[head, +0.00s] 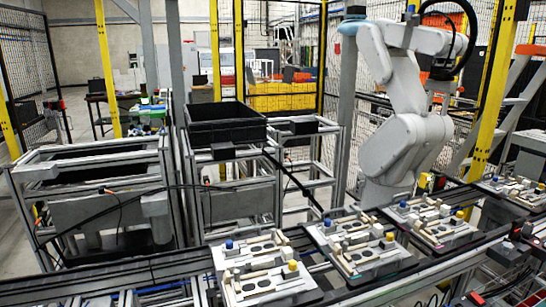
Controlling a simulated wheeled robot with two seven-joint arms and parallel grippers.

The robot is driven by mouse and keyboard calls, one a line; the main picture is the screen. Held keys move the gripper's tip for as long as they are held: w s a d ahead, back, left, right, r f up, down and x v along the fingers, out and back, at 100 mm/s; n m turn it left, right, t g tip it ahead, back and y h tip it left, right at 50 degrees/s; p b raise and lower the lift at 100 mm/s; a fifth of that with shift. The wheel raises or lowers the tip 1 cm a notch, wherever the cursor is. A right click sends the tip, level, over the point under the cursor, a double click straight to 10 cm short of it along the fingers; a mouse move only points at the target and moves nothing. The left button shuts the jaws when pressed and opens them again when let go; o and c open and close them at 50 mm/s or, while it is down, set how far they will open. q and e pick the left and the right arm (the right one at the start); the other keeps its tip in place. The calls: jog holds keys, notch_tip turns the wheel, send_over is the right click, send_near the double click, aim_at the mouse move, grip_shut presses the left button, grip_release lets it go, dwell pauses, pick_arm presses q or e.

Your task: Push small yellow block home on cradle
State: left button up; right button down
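Several pale fixture pallets stand in a row along the conveyor. The nearest pallet (235,263) is at the bottom centre and carries a light, bar-like cradle. A small yellow block (293,265) stands at its right side, and a small blue block (229,244) stands at its back left. The second pallet has a yellow block (390,237) and a blue block (328,222). The third has a yellow block (460,214) and a blue block (403,204). How fully any yellow block is seated is too small to tell. Neither of my grippers shows.
The dark conveyor rail (160,275) crosses the lower part of the view. A large white robot arm (405,145) stands behind the pallets. A black crate (224,123) sits on a metal frame at centre left. Yellow posts and mesh fencing stand behind.

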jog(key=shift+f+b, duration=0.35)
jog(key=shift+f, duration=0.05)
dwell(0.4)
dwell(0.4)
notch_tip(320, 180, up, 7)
jog(key=p, duration=0.4)
jog(key=shift+p, duration=0.3)
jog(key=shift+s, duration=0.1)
dwell(0.5)
